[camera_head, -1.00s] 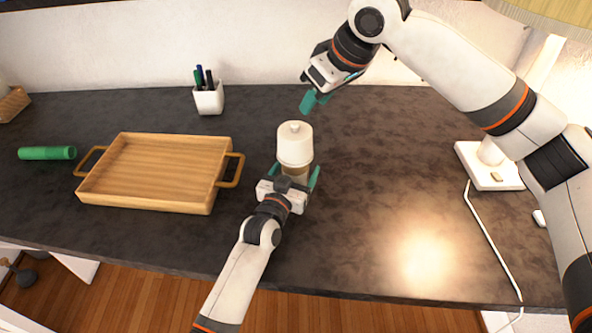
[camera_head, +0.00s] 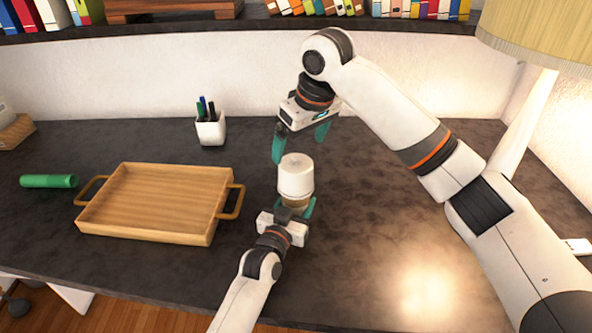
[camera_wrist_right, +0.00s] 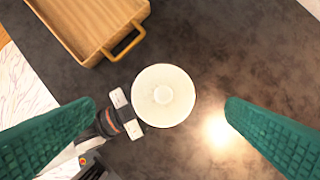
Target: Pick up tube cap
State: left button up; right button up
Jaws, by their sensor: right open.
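The white tube cap (camera_head: 296,172), round with a small knob, sits on top of an upright brownish tube (camera_head: 296,203) on the dark counter. In the right wrist view the cap (camera_wrist_right: 163,95) shows from above. My right gripper (camera_head: 298,147) is open and empty, pointing down above and slightly behind the cap. In its wrist view the cap lies between the two teal fingers with room on both sides. My left gripper (camera_head: 297,212) is at the tube below the cap, a finger on its right side. Its other finger is mostly hidden, so its grip is unclear.
A wooden tray (camera_head: 160,203) with handles is left of the tube. A green cylinder (camera_head: 48,181) lies farther left. A white pen cup (camera_head: 210,129) stands behind the tray. A lamp (camera_head: 530,105) is at the right. The counter right of the tube is clear.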

aim_at(296, 163)
jog(key=x, duration=0.9)
jog(key=shift+w+d+f, duration=0.1)
jog(key=shift+d+f, duration=0.05)
jog(key=shift+c, duration=0.2)
jog(key=c, duration=1)
